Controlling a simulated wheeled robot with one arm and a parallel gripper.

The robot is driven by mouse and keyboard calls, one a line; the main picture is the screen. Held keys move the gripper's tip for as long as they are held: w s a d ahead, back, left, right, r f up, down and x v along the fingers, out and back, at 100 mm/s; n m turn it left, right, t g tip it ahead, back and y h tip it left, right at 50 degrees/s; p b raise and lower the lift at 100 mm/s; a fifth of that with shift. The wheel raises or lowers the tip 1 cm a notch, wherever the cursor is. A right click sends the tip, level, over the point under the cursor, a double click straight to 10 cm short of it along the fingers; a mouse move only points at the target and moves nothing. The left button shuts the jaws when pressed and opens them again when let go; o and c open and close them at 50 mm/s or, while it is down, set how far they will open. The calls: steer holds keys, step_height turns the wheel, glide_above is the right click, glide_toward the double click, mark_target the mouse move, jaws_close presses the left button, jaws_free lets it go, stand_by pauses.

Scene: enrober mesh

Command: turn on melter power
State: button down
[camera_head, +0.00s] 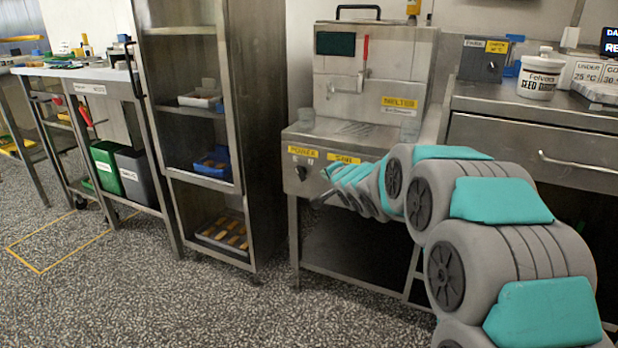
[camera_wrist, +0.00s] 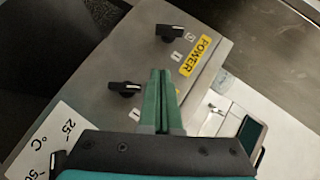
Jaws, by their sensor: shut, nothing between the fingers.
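The melter (camera_head: 378,75) is a steel machine on a stand, with a front panel carrying a yellow POWER label (camera_head: 303,152) and a black knob (camera_head: 301,172) below it. A second black knob (camera_wrist: 125,88) sits lower left on the panel. My gripper (camera_wrist: 160,74) is shut and empty, its green fingertips between the two knobs in the picture. Contact with the panel cannot be told. In the head view my arm hides part of the panel.
A white scale plate (camera_wrist: 45,140) marked 25 and 50 °C lies at lower left in the wrist view. A steel shelf rack (camera_head: 205,130) stands left of the melter. A counter (camera_head: 530,105) with a white tub (camera_head: 538,78) stands right. Floor at front left is clear.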

mark_target(305, 175)
steer(key=x, duration=0.5)
steer(key=shift+w+a+f, duration=0.1)
steer(key=shift+w+f, duration=0.15)
steer(key=shift+w, duration=0.1)
steer(key=shift+w+a+f+b, duration=0.25)
steer(key=shift+w+a+f, duration=0.1)
steer(key=shift+a, duration=0.2)
steer(key=shift+w+a+f+b, duration=0.25)
steer(key=shift+a+f, duration=0.1)
steer(key=shift+a, duration=0.2)
steer(key=shift+w+a+f, duration=0.2)
steer(key=shift+a+f, duration=0.1)
steer(key=shift+a, duration=0.3)
